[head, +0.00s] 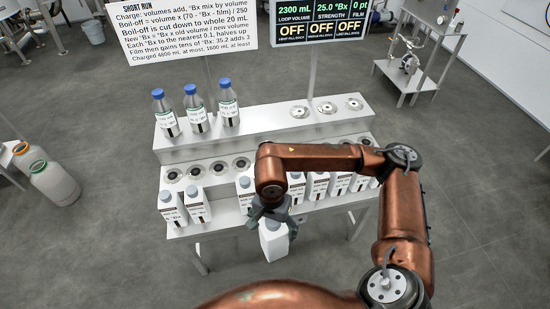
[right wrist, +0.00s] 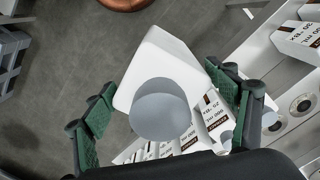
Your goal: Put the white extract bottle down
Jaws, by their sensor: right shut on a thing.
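The white extract bottle (head: 273,243) hangs upright in my right gripper (head: 270,212), in front of the near edge of the rack table (head: 205,228). In the right wrist view the bottle (right wrist: 172,62) shows its white body and round grey-blue cap (right wrist: 160,109). The green-padded fingers of the right gripper (right wrist: 165,115) stand on both sides of it. The bottle's lower end is clear of the table in the head view. My left gripper does not show.
A row of similar white bottles (head: 172,209) stands along the table's front, with a gap left of the arm. Behind are round sockets (head: 219,168) and several clear blue-capped bottles (head: 195,108) on the upper step. My right arm covers part of the row. A sign (head: 187,28) and display (head: 318,20) stand behind.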

